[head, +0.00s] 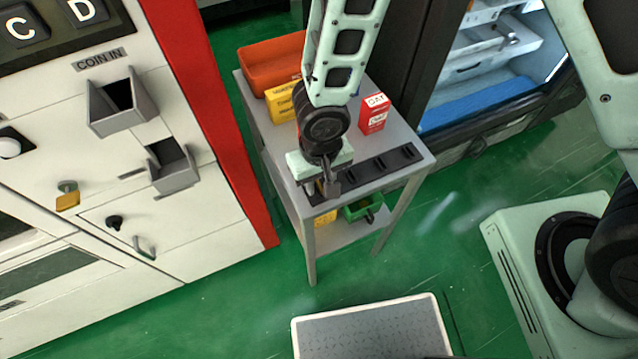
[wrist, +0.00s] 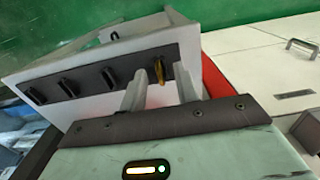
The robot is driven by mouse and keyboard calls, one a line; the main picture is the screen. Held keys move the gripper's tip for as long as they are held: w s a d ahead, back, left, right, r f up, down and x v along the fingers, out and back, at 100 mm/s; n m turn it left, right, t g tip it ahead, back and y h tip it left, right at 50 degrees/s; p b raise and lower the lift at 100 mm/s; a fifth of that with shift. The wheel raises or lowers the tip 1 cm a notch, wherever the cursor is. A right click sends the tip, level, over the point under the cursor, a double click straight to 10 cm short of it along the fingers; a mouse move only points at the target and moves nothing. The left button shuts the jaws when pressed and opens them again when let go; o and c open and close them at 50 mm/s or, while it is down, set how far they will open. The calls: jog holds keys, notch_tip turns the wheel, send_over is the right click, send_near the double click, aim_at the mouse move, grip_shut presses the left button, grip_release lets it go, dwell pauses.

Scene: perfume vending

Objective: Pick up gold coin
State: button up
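The gold coin (wrist: 159,70) stands upright on edge in the end slot of a black slotted strip (wrist: 88,80) on the small grey table. My gripper (wrist: 161,78) is open in the wrist view, with one finger to each side of the coin in the picture. Whether the fingers touch the coin cannot be told. In the head view my gripper (head: 322,190) is low over the front left end of the strip (head: 372,168), and it largely hides the coin.
The grey table (head: 420,160) also bears an orange bin (head: 270,65), a yellow box (head: 283,103) and a red box (head: 374,114). A green bin (head: 362,208) is on its lower shelf. A white machine with a coin-in chute (head: 120,105) stands left.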

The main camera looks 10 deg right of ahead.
jog(key=shift+f, duration=0.1)
grip_shut()
